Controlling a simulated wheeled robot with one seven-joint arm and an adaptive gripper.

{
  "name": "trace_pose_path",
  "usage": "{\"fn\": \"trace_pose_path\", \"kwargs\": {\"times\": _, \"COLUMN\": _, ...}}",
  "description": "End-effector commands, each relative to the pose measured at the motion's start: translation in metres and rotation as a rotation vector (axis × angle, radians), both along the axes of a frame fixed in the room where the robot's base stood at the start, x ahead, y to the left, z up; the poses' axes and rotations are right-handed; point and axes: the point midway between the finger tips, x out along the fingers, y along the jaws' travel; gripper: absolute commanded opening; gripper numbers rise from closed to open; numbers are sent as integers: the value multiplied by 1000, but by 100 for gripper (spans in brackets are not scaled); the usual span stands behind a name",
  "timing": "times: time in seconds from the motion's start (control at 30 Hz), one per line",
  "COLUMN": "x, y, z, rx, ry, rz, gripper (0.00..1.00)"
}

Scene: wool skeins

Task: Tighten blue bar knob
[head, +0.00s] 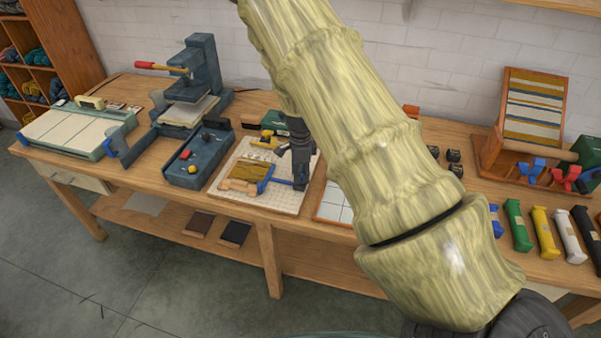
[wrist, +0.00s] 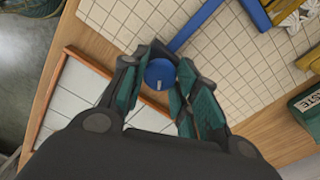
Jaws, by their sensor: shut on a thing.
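The blue bar (head: 264,181) lies on the cream gridded board in the head view, against a small frame with yellow material. In the wrist view the bar (wrist: 197,22) runs diagonally down to a round blue knob (wrist: 159,73) with a pale mark on its face. My gripper (wrist: 164,80) has its two teal-padded fingers closed on either side of the knob, shut on it. In the head view my gripper (head: 300,176) points down at the right end of the bar, and the knob is hidden there.
The gridded board (head: 292,201) lies on a wooden bench. A wood-edged tiled tray (head: 333,205) is close on its right. A dark blue box with red and yellow buttons (head: 198,163) stands left. Yarn skeins (head: 517,226) lie far right.

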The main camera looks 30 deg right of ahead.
Motion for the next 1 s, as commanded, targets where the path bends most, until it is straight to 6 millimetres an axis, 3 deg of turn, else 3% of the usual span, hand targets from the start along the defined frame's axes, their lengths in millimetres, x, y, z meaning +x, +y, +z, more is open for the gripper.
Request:
{"fn": "trace_pose_path", "kwargs": {"times": 0.23, "x": 3, "y": -1, "z": 3, "rx": -3, "ry": -6, "rz": 0, "gripper": 6}}
{"fn": "trace_pose_path", "kwargs": {"times": 0.27, "x": 3, "y": -1, "z": 3, "rx": -3, "ry": -6, "rz": 0, "gripper": 32}}
{"fn": "trace_pose_path", "kwargs": {"times": 0.4, "x": 2, "y": -1, "z": 2, "rx": -2, "ry": -5, "rz": 0, "gripper": 53}}
{"fn": "trace_pose_path", "kwargs": {"times": 0.77, "x": 1, "y": 0, "z": 4, "rx": -1, "ry": -3, "rz": 1, "gripper": 53}}
{"fn": "trace_pose_path", "kwargs": {"times": 1.0, "x": 2, "y": 0, "z": 34, "rx": -2, "ry": -5, "rz": 3, "gripper": 53}}
